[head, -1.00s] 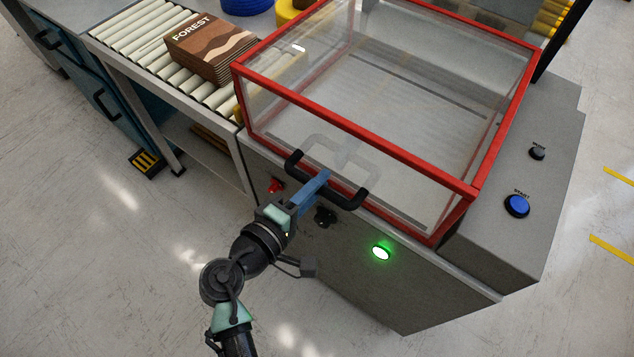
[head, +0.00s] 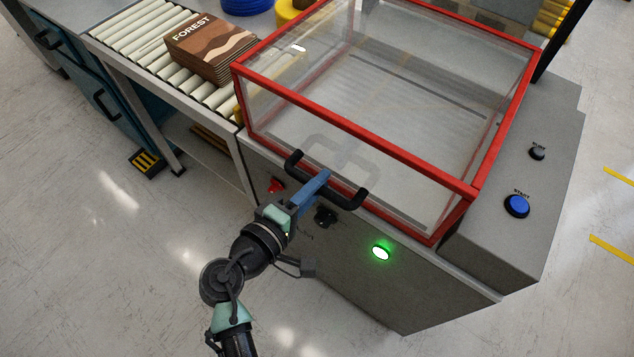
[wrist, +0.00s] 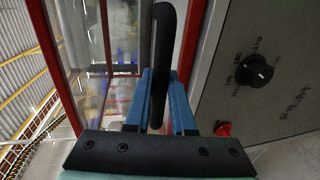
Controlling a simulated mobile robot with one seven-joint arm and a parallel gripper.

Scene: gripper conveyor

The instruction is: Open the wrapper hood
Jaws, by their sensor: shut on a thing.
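The wrapper hood (head: 355,207) is a clear box with a red frame, lying down over the grey machine. Its black bar handle (head: 345,196) sticks out at the front, low on the hood. My gripper (head: 322,178) is shut on the middle of this handle, its blue fingers either side of the bar. In the wrist view the handle (wrist: 163,40) runs between the blue fingers of my gripper (wrist: 166,85). Part of the bar is hidden by the fingers.
A roller conveyor (head: 125,37) with a stack of FOREST cartons (head: 212,45) stands at left. The machine's front has a red knob (head: 275,186), a black dial (head: 326,217) and a lit green lamp (head: 381,253). A blue START button (head: 517,206) is at right.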

